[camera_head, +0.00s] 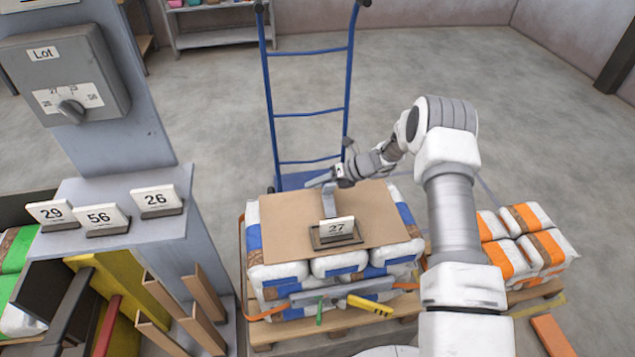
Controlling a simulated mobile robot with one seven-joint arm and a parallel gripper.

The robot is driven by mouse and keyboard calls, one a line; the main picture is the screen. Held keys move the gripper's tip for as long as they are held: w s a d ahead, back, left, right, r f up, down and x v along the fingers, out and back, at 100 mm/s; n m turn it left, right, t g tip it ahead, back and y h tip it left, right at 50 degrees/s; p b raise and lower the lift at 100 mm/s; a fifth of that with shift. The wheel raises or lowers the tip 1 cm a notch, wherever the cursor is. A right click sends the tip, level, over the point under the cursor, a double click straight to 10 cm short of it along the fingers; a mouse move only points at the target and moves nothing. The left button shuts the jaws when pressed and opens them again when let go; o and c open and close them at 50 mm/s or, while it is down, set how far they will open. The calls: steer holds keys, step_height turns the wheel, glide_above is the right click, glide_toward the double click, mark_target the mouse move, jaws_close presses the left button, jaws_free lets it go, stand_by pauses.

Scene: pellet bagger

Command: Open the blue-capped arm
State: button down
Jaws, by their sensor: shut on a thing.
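My gripper (334,178) is above the far part of a brown cardboard sheet on a stack of white and blue bags. It is shut at the top of a grey upright bar (329,204), which rises behind a card marked 27 (336,230). A pale grey-blue piece (318,181) shows at the fingers; I cannot tell whether it is finger or bar. No blue cap shows clearly. On the stack's front are a grey strap fitting (338,294), a yellow-ended lever (370,306) and a green-ended piece (319,312).
A blue hand truck (310,115) stands behind the stack. Orange-banded bags (525,245) lie on the right. A grey column with a selector box (68,75) and cards 29, 56 and 26 (157,200) stands left. Open floor lies beyond.

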steer(key=shift+f, duration=0.1)
steer(key=c, duration=0.6)
jaws_free()
steer(key=p+v, duration=0.1)
steer(key=v, duration=1.6)
steer(key=shift+d, duration=0.3)
steer(key=shift+s, duration=0.1)
